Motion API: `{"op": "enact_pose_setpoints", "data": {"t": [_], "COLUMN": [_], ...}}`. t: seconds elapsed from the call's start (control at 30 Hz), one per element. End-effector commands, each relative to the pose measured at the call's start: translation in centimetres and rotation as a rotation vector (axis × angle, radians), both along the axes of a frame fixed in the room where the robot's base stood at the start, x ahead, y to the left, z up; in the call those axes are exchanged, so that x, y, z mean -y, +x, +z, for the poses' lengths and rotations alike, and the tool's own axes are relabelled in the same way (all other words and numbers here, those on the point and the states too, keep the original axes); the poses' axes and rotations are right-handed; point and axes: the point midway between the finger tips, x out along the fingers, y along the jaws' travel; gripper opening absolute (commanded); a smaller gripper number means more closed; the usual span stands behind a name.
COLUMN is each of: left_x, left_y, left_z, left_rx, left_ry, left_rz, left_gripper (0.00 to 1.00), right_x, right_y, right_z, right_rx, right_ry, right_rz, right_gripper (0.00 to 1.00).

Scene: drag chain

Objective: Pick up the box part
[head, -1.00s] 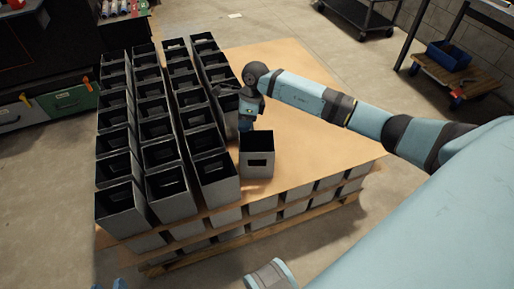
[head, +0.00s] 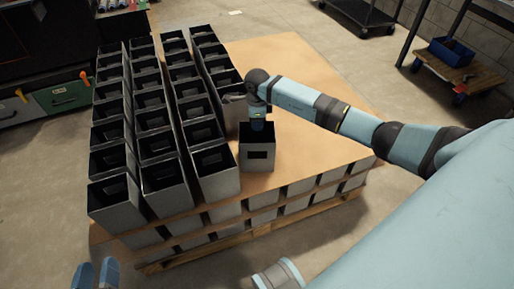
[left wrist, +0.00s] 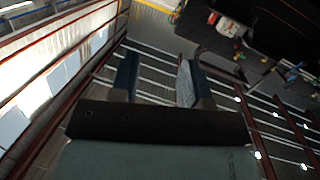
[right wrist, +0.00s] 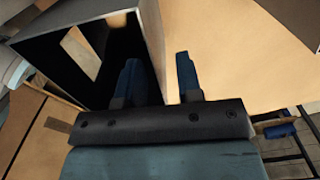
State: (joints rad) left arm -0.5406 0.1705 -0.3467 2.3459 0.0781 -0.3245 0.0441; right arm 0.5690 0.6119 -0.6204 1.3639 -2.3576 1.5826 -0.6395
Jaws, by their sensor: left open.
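A single grey box part (head: 257,161), open at the top and with a dark slot in its front, stands upright on the brown sheet, apart from the rows. My right gripper (head: 257,124) is at its top rim, pointing down. In the right wrist view, the box part (right wrist: 155,45) has its wall between my two fingers (right wrist: 160,80); one finger is inside the opening and one is outside. The fingers stand apart, with a gap beside the wall. My left gripper (head: 95,274) is open and empty at the bottom left, away from the boxes; its fingers also show in the left wrist view (left wrist: 158,80).
Rows of similar grey boxes (head: 166,186) stand close on the left of the single box. The brown sheet (head: 315,150) is clear to the right. More boxes form layers below it on a pallet (head: 205,255). A cart with a blue bin (head: 450,52) stands far right.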

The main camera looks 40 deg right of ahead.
Motion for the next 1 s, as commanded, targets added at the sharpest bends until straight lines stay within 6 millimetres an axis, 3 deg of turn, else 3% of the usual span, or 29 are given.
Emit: {"op": "enact_pose_setpoints", "data": {"t": [0.03,0.2,0.43,0.47,0.6,1.0], "left_x": [0.2,0.9,1.0,1.0,0.9,0.9], "left_y": [0.1,0.3,0.3,0.2,0.2,0.2], "left_z": [0.1,2.4,2.8,2.8,2.7,2.5], "left_rx": [0.019,0.108,0.116,0.116,0.114,0.108], "left_ry": [-0.013,-0.060,-0.066,-0.066,-0.065,-0.063], "left_rz": [-0.003,-0.024,-0.026,-0.026,-0.025,-0.024], "left_gripper": [0.43,0.43,0.43,0.43,0.43,0.43], "right_x": [-0.3,-0.3,-0.3,-0.3,-0.3,-0.3], "right_y": [-0.1,-0.1,-0.1,-0.1,-0.1,0.0], "right_z": [-1.4,-3.5,-3.7,-3.7,-3.7,-3.5], "right_rx": [-0.004,-0.001,0.001,0.001,-0.001,0.001], "right_ry": [0.004,0.002,0.001,0.001,0.001,0.002], "right_rz": [-0.001,-0.001,-0.001,-0.001,-0.001,-0.001], "right_gripper": [0.33,0.33,0.33,0.31,0.00,0.00]}}
